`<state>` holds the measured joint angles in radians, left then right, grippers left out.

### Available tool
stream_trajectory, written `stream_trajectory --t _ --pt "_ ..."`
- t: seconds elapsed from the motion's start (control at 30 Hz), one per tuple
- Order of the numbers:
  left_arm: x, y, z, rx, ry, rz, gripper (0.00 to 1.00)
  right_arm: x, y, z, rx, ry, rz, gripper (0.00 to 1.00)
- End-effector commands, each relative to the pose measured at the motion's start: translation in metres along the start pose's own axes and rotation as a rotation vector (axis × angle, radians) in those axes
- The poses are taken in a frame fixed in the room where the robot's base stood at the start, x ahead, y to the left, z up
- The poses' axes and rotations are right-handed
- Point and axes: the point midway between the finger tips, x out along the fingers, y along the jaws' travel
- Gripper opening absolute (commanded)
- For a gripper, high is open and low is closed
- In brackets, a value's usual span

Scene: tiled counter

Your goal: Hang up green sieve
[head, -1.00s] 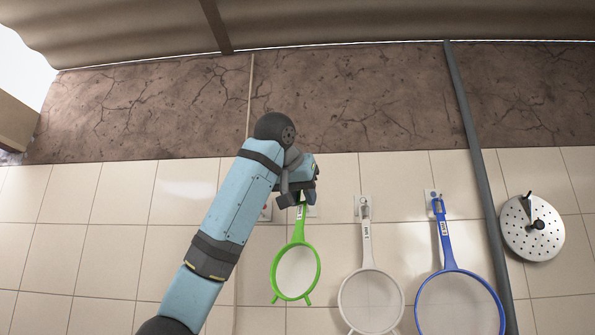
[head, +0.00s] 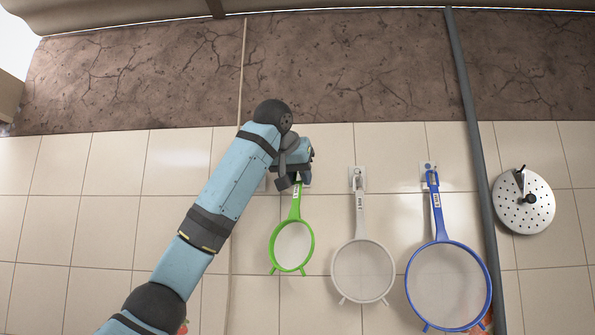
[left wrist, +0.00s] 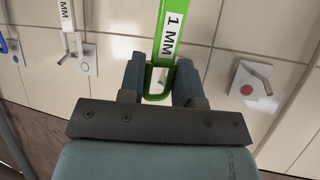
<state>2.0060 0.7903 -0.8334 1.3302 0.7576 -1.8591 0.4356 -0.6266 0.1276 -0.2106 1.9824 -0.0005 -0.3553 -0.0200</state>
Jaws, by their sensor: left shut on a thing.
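The green sieve (head: 292,246) hangs handle-up in front of the tiled wall in the head view. My left gripper (head: 294,183) is at the top of its handle. In the left wrist view, the gripper (left wrist: 160,85) is shut on the green handle (left wrist: 169,48), labelled "1 MM", near its end loop. A metal hook shows within or behind the loop; I cannot tell whether it passes through. The gripper hides the hook in the head view. My right gripper is not in view.
A white sieve (head: 363,272) and a larger blue sieve (head: 447,285) hang on hooks to the right. A round perforated metal disc (head: 539,205) is beyond a grey vertical pipe (head: 466,110). A hook with a red dot (left wrist: 247,90) is beside the gripper. Wall to the left is clear.

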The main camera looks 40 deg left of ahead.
Motion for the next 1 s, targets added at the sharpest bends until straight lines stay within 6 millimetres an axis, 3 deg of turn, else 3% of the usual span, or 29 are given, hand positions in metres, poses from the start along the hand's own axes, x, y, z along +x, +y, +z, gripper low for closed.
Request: stream_trajectory --t 0.57,1.0 --pt "0.029 -0.011 -0.014 -0.002 0.0 0.0 0.0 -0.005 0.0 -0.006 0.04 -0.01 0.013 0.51" --pt "0.042 -0.012 -0.01 0.0 0.001 0.002 0.0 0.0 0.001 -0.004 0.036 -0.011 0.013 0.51"
